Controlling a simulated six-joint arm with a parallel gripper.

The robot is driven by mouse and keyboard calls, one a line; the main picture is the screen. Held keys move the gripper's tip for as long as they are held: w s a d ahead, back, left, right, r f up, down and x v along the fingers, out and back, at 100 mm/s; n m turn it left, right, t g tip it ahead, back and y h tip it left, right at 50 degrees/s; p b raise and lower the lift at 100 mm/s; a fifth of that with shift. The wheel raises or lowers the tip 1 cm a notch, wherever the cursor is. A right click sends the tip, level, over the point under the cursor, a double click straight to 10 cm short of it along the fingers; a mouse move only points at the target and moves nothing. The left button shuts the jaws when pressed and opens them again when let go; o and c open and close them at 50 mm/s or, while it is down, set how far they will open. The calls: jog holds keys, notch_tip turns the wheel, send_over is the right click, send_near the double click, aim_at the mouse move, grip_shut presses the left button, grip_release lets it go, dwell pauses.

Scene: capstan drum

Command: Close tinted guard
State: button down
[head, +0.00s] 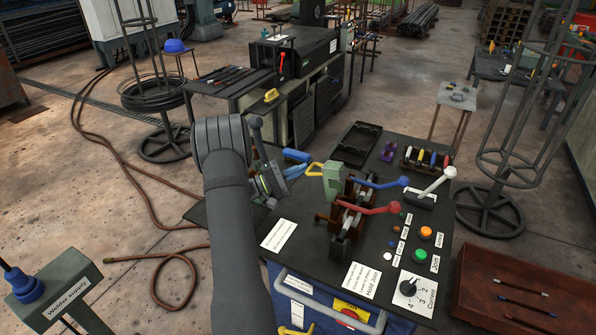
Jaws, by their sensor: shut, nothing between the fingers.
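A pale green block-like panel (333,181), which looks like the tinted guard, stands upright at the left of the clamps on the black bench top. A yellow loop-shaped piece (314,169) is at its left side; whether they are joined is hard to tell. The clamps have a red lever (375,208) and a blue lever (380,183). My grey arm rises from the bottom, left of the bench. My gripper (270,188) is shut and empty, partly hidden beyond my arm, left of the green panel and apart from it.
A blue-handled item (297,155) lies close to my gripper. A white-knobbed lever (438,182), coloured buttons and a current dial (410,287) occupy the bench's right side. A black tray (356,144) lies at the back. A wire reel stand (495,190) is to the right.

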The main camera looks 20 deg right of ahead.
aim_at(329, 167)
jog(key=s+d+r+m+y, duration=0.3)
jog(key=r, duration=0.1)
jog(key=s+d+r+m+y, duration=0.3)
jog(key=s+d+y, duration=0.1)
jog(key=shift+r+m, duration=0.3)
jog(key=shift+r, duration=0.1)
jog(key=s+d+f+m+t+y, duration=0.3)
jog(key=s+d+y, duration=0.3)
jog(key=s+d, duration=0.2)
jog(key=shift+s+d+m+t, duration=0.3)
jog(key=shift+d+m+t, duration=0.1)
jog(key=shift+t, duration=0.1)
dwell(0.4)
jog(key=shift+a, duration=0.1)
jog(key=v, duration=1)
jog(key=shift+s+d, duration=0.25)
jog(key=shift+s, duration=0.1)
